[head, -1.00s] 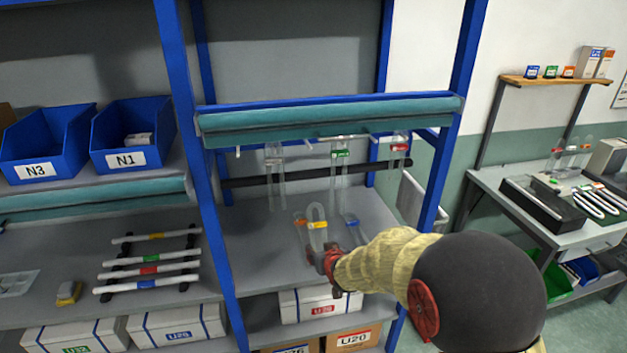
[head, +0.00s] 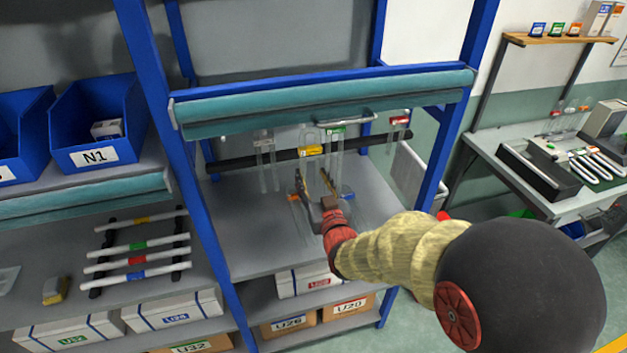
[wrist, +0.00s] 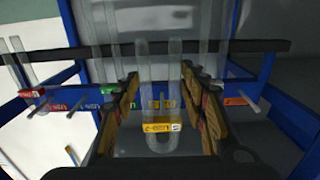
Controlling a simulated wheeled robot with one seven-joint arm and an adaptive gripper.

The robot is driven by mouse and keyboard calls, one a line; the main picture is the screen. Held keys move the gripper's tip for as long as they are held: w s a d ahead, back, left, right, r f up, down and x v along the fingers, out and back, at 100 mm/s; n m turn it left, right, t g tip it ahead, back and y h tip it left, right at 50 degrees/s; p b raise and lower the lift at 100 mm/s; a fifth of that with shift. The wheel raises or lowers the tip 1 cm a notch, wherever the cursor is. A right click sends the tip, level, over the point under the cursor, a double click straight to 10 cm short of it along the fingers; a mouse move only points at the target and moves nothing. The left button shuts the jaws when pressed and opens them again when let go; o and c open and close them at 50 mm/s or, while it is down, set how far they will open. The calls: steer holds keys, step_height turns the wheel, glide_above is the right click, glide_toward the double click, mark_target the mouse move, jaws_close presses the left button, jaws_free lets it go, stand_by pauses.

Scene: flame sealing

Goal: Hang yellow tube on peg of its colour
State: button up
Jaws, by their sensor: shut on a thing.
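The yellow-labelled clear U-shaped tube (head: 311,151) is held up in front of the rail, its label just left of the green-labelled tube. My gripper (head: 314,181) is shut on it below the label. In the wrist view the tube (wrist: 160,126) lies between my two finger pads, with its bend toward the bottom of the picture. A small yellow tag (wrist: 162,104) shows behind the tube, between the green and orange tags; the peg itself is hard to make out. Whether the tube touches any peg cannot be told.
A green-labelled tube (head: 336,131) and a red-labelled tube (head: 398,121) hang to the right; another clear tube (head: 264,150) hangs to the left. A dark bar (head: 230,164) crosses behind. Orange-labelled (head: 295,197) and blue-labelled (head: 348,196) pieces are low, near my gripper.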

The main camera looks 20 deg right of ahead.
steer(key=w+f, duration=0.1)
steer(key=w, duration=0.8)
steer(key=shift+w+f, duration=0.25)
steer(key=shift+w, duration=0.05)
stand_by(0.7)
steer(key=shift+b, duration=0.3)
steer(key=shift+w+b, duration=0.25)
steer(key=shift+b, duration=0.3)
stand_by(0.3)
steer(key=shift+r, duration=0.15)
stand_by(0.6)
steer(key=o, duration=1.2)
steer(key=shift+w, duration=0.15)
steer(key=o, duration=0.4)
steer(key=o, duration=0.4)
steer(key=shift+c, duration=0.2)
steer(key=shift+o, duration=0.4)
